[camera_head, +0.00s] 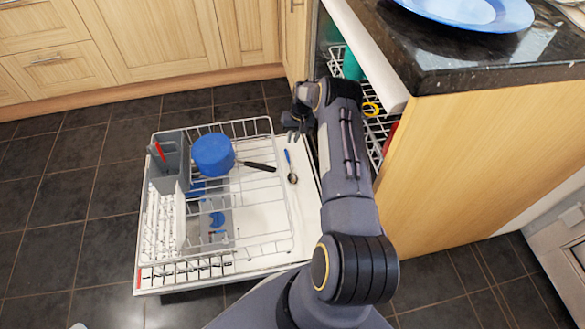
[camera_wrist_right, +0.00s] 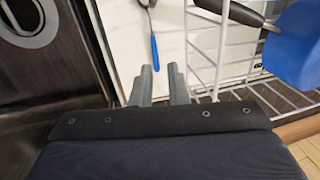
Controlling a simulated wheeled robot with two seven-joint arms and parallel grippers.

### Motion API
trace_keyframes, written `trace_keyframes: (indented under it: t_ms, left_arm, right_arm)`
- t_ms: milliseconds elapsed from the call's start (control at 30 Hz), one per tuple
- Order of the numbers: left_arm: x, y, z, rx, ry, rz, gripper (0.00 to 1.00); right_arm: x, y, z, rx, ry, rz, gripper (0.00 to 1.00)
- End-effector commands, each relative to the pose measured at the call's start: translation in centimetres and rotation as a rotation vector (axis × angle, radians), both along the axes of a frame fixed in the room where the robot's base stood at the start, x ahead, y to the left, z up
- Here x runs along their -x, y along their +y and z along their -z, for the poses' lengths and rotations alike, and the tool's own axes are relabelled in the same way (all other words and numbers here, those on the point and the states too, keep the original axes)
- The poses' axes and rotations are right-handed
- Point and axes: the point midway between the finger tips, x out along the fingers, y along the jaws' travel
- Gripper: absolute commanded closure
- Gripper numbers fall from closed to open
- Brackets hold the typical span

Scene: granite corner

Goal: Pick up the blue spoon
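The blue spoon (camera_head: 289,162) has a blue handle and a dark metal bowl. It lies on the white open dishwasher door, right of the rack. In the right wrist view the blue spoon (camera_wrist_right: 154,48) has its handle end just ahead of the gap between my fingertips. My right gripper (camera_head: 294,128) is above the door, just beyond the handle end in the head view. In the wrist view the right gripper (camera_wrist_right: 160,75) has its fingers apart, with nothing between them. My left gripper is not in view.
The lower rack (camera_head: 270,205) holds a blue pan (camera_head: 213,154) with a black handle and a grey cutlery basket (camera_head: 169,163). A granite counter (camera_head: 440,60) with a blue plate (camera_head: 470,10) stands at the right. The upper rack (camera_head: 378,135) sits beside my right arm.

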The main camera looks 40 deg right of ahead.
Motion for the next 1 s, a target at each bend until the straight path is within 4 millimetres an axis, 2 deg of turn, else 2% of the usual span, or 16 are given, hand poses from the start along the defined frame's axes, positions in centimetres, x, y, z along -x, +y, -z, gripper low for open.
trace_keyframes:
  t_ms: [33, 333, 500, 867, 1000]
  left_arm:
    - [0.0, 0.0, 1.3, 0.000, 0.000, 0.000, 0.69]
    - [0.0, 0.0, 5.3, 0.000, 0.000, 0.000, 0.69]
    - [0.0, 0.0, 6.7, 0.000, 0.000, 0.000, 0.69]
    - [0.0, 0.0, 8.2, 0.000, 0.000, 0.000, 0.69]
    - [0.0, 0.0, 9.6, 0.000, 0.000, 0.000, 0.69]
  right_arm:
    - [0.0, 0.0, 1.3, 0.000, 0.000, 0.000, 0.86]
    - [0.0, 0.0, 5.3, 0.000, 0.000, 0.000, 0.86]
    - [0.0, 0.0, 6.7, 0.000, 0.000, 0.000, 0.86]
    - [-0.3, 0.7, 9.9, 0.000, 0.001, 0.000, 0.86]
    - [-0.5, 1.1, 12.0, -0.002, 0.001, -0.001, 0.86]
